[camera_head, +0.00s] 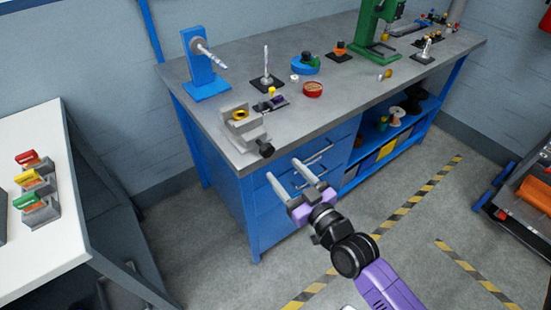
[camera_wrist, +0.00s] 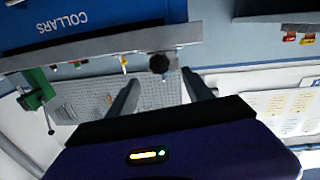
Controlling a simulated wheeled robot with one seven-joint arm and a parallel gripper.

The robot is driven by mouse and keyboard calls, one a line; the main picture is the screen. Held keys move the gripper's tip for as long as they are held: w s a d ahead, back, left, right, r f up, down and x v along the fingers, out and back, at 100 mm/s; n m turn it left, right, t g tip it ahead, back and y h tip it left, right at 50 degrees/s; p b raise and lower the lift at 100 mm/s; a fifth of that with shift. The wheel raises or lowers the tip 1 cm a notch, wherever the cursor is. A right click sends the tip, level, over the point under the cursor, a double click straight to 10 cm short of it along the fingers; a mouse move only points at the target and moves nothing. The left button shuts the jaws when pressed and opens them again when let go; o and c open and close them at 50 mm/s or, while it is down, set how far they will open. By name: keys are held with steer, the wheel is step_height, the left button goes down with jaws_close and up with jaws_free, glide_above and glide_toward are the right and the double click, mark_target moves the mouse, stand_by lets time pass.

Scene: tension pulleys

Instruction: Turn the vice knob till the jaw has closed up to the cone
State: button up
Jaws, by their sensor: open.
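The grey vice (camera_head: 243,130) stands at the front left corner of the bench top in the head view. A yellow, round piece (camera_head: 239,114) with a dark centre sits at its jaws; it may be the cone, and I cannot tell how wide the gap is. The black vice knob (camera_head: 265,148) sticks out past the bench's front edge. It also shows in the wrist view (camera_wrist: 159,63), between the fingertips in the picture. My gripper (camera_head: 284,171) is open and empty, in front of the bench and a little below the knob, apart from it.
The bench top (camera_head: 325,112) also carries a blue stand (camera_head: 203,65), a drill bit on a black base (camera_head: 266,82), a red dish (camera_head: 313,89) and a green press (camera_head: 375,30). Blue drawers with handles (camera_head: 313,154) lie below. A white table (camera_head: 60,120) stands at left.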

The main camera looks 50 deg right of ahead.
mark_target(269, 152)
steer(key=shift+p+x, duration=0.45)
steer(key=shift+x, duration=3.35)
jaws_close()
